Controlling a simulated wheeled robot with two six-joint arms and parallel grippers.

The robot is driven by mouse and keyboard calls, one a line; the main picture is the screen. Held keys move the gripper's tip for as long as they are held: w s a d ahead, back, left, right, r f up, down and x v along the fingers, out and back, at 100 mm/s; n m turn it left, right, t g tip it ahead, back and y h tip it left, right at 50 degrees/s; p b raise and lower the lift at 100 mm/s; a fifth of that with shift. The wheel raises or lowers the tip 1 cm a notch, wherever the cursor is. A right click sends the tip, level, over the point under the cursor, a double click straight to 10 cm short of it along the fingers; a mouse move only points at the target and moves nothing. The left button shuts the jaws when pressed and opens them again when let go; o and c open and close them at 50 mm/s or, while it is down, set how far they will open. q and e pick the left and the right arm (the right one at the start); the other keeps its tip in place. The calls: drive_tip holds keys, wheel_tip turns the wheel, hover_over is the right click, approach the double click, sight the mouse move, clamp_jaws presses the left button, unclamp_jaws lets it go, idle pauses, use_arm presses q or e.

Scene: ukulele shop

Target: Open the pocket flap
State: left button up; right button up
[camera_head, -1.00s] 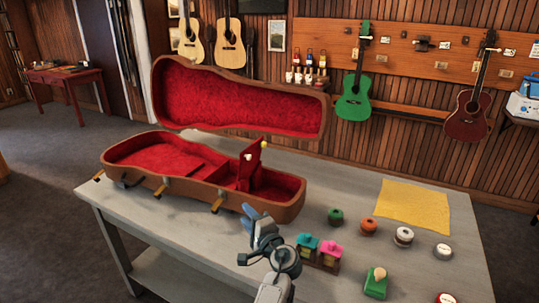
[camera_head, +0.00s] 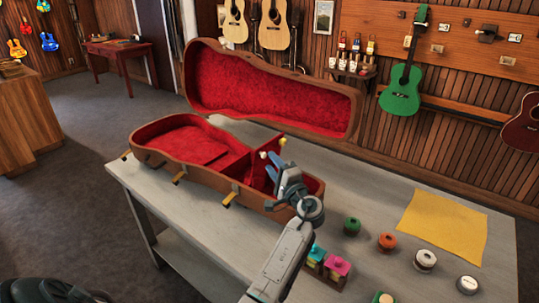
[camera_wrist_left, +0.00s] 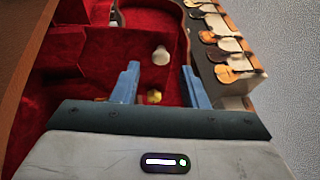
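The red pocket flap (camera_head: 258,171) stands up inside the open brown instrument case (camera_head: 207,178), in its right part. A white knob (camera_head: 263,154) and a yellow knob (camera_head: 283,141) show by the flap's top. My left gripper (camera_head: 274,166) is right at the flap and hides part of it. In the left wrist view its blue fingers are apart (camera_wrist_left: 160,76). The white knob (camera_wrist_left: 160,55) shows between and beyond the fingertips, and the yellow knob (camera_wrist_left: 154,96) lies between the fingers in the picture. I cannot tell whether either finger touches. My right gripper is out of view.
The case's red-lined lid (camera_head: 275,95) stands open behind. On the grey table (camera_head: 375,205), right of my arm, are small pink and teal boxes (camera_head: 336,268), several round spools (camera_head: 387,241) and a yellow cloth (camera_head: 440,225). Guitars hang on the back wall.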

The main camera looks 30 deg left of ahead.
sight(263, 155)
use_arm(q)
drive_tip(key=x, duration=0.2)
drive_tip(key=shift+w+a+r+p, duration=0.1)
drive_tip(key=shift+w+a+p, duration=0.05)
drive_tip(key=shift+a+p, duration=0.2)
drive_tip(key=shift+c, duration=0.7)
clamp_jaws()
drive_tip(key=shift+a+r, duration=0.1)
drive_tip(key=shift+r, duration=0.05)
drive_tip(key=shift+a+r+h+p, duration=0.4)
drive_tip(key=shift+a+p, duration=0.1)
drive_tip(key=shift+p, duration=0.25)
drive_tip(key=shift+a+n+g+h+p, duration=0.45)
drive_tip(key=shift+a+n+g+h, duration=0.05)
drive_tip(key=shift+a, duration=0.1)
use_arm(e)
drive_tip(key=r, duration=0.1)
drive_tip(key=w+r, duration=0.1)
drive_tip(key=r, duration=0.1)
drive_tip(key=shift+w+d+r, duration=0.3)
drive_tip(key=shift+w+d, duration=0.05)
